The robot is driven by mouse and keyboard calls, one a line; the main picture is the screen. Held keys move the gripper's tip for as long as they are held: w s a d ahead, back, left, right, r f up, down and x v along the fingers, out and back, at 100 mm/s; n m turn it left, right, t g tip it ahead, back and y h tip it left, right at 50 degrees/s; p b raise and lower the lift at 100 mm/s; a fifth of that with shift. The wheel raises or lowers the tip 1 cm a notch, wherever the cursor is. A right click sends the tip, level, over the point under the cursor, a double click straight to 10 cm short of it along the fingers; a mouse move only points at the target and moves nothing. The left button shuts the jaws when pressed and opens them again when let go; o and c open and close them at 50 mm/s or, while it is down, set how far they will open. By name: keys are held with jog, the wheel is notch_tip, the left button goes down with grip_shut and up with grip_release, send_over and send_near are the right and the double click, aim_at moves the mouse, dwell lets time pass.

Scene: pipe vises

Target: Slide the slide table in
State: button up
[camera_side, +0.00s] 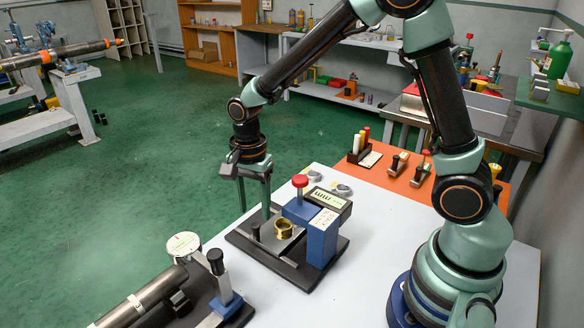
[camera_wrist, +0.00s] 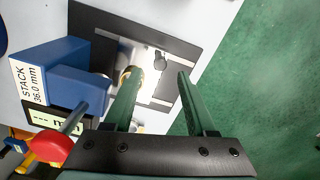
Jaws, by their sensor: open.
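The blue gauge (camera_side: 323,238) with a red-topped plunger (camera_side: 300,181) stands on a dark base plate (camera_side: 268,262). A silver slide table (camera_side: 291,243) lies on this base and bears a brass ring (camera_side: 284,228). A small dark peg (camera_side: 256,232) stands at its left. My gripper (camera_side: 255,208) is open and points down over the left end of the base. The wrist view shows the slide table (camera_wrist: 146,88) below my open fingers (camera_wrist: 157,75), with the peg (camera_wrist: 160,60) between them. The brass ring (camera_wrist: 125,75) is partly hidden by the left finger.
An orange mat (camera_side: 385,180) with small tools lies behind. The white table (camera_side: 380,240) is clear between gauge and arm base.

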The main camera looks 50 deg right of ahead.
aim_at(255, 225)
notch_tip(255, 225, down, 5)
jog(key=shift+r, duration=0.1)
dwell(0.3)
grip_shut()
dwell(1.3)
